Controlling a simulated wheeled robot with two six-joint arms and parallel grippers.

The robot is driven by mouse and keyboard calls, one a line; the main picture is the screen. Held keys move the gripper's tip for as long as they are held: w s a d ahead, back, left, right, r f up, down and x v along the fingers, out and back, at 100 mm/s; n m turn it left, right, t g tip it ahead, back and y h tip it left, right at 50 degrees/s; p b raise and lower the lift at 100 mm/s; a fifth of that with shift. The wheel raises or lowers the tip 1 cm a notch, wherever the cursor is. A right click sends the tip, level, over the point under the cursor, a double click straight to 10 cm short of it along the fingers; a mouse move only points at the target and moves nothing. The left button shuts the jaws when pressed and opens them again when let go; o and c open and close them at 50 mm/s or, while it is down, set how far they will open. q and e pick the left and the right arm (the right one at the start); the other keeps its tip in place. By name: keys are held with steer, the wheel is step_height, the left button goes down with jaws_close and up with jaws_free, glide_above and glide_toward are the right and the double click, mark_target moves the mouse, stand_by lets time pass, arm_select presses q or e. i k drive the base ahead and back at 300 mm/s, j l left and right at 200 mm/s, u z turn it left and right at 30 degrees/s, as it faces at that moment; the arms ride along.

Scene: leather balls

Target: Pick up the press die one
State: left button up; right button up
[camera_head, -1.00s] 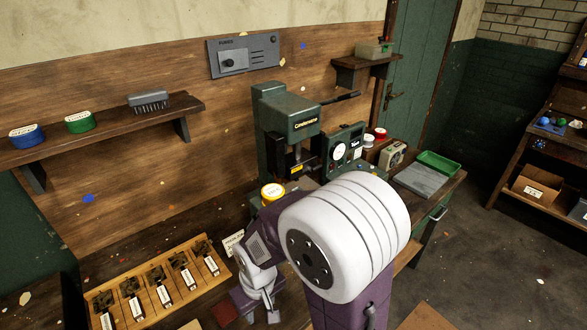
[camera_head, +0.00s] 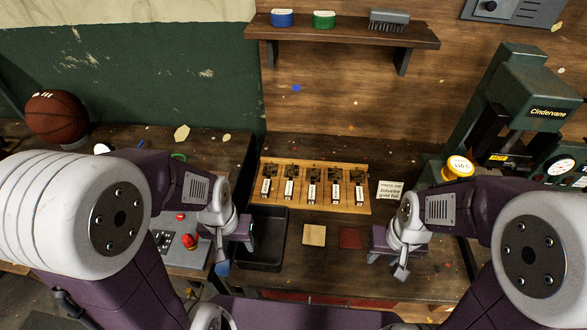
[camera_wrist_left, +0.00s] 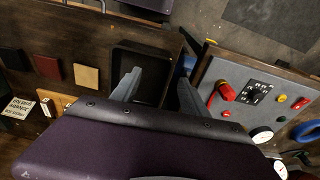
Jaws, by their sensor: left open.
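A light wooden rack (camera_head: 330,203) stands at the back of the bench, holding several dark press dies in a row with white tags. The left-end die (camera_head: 267,176) and the right-end die (camera_head: 359,182) look alike. The tags are too small to read, so I cannot tell which is die one. My left gripper (camera_head: 234,246) is in front of and left of the rack, near a black tray. In the left wrist view its fingers (camera_wrist_left: 160,90) are apart and empty. My right gripper (camera_head: 396,258) is in front of and right of the rack; its fingertips are unclear.
The black tray (camera_head: 285,255) lies front left of the rack. A tan square (camera_head: 314,235) and a dark red square (camera_head: 350,238) lie before it. A sign (camera_head: 390,194) and the green press (camera_head: 520,85) stand right. A control panel (camera_wrist_left: 255,90) lies left of the tray.

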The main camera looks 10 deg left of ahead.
mark_target(270, 170)
steer(key=j+z, duration=0.4)
steer(key=k+j+z, duration=0.2)
steer(key=j+z, duration=0.2)
steer(key=k+j+z, duration=0.15)
steer(key=j+z, duration=0.3)
steer(key=k+j+z, duration=0.25)
steer(key=z, duration=0.15)
